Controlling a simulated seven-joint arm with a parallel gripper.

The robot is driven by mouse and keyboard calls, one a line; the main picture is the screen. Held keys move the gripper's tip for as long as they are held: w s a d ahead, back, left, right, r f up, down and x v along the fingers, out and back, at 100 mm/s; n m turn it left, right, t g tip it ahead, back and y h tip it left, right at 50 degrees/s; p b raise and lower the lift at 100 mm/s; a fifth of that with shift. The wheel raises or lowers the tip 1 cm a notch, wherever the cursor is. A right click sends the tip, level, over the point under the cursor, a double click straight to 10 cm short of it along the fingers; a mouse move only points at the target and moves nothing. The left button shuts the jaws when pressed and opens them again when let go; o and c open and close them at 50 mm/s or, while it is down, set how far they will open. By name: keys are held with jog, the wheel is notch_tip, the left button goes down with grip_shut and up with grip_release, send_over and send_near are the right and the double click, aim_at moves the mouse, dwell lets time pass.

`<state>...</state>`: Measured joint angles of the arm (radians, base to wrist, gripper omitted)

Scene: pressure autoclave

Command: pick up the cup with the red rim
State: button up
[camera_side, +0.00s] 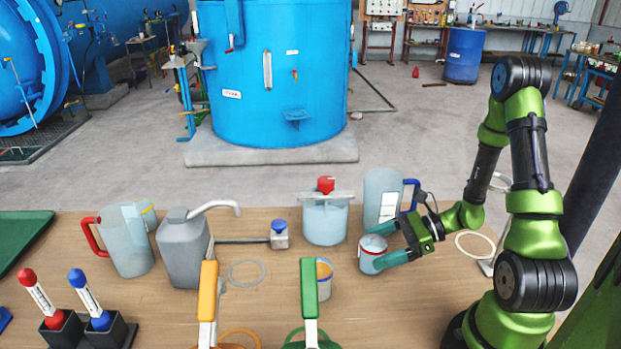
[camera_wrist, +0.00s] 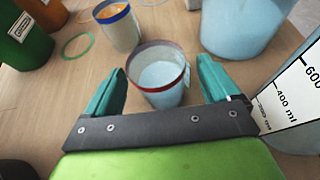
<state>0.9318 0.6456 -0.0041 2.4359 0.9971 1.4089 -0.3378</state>
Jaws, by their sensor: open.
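The cup with the red rim (camera_side: 371,256) stands upright on the wooden table, right of centre in the side view. In the wrist view the fingers of my gripper (camera_wrist: 162,66) flank the cup, with a visible gap on the left and a narrower one on the right. I cannot tell whether either finger touches it.
A cup with orange inside (camera_side: 324,275) stands close left. A red-knobbed jar (camera_side: 325,222) and a blue-handled measuring jug (camera_side: 382,195) stand behind. Upright green (camera_side: 309,287) and orange (camera_side: 208,290) handles are in front. A grey canister (camera_side: 183,250) and red-handled jug (camera_side: 128,240) are left.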

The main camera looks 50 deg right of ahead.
aim_at(365, 252)
jog(key=shift+x, duration=1.95)
jog(key=shift+s, duration=0.1)
